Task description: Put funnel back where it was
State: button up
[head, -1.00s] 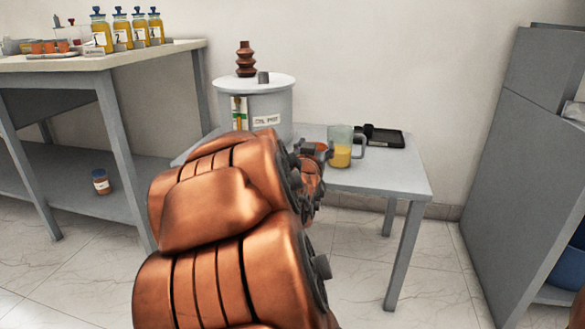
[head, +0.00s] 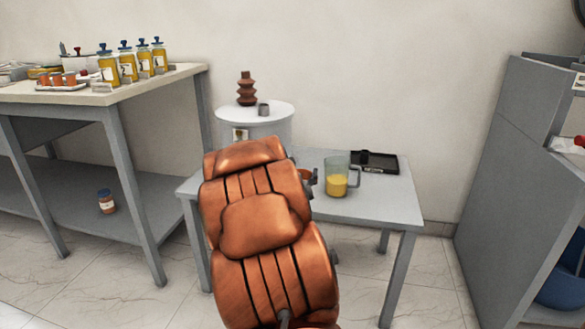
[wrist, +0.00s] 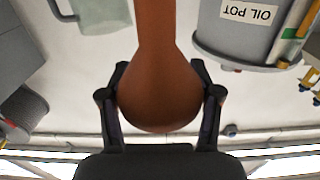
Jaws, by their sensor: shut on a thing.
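The funnel (wrist: 160,95) is a brown-orange, wide-mouthed piece with a long stem. In the wrist view it fills the space between the two dark fingers of my gripper (wrist: 160,80), which are shut on it from both sides. In the head view my arm hides most of the gripper. Only a small orange bit of the funnel (head: 305,173) and a dark finger part show, just left of the jug of yellow liquid (head: 337,182), over the small grey table (head: 380,207). Whether the funnel touches anything there cannot be told.
A black tray (head: 378,161) lies behind the jug. Bottles (head: 128,67) stand on the left bench. A grey cabinet (head: 505,170) stands right.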

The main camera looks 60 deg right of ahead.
jog(key=shift+w+d+f+b, duration=0.7)
jog(key=shift+w+d+b, duration=0.05)
jog(key=shift+w, duration=0.3)
jog(key=shift+w+d+f+b, duration=0.75)
jog(key=shift+w+d, duration=0.05)
jog(key=shift+w, duration=0.3)
jog(key=shift+w+d+f+b, duration=0.7)
jog(key=shift+w+d+b, duration=0.05)
jog(key=shift+w, duration=0.3)
jog(key=shift+r, duration=0.1)
jog(key=o, duration=1)
jog(key=shift+c, duration=0.2)
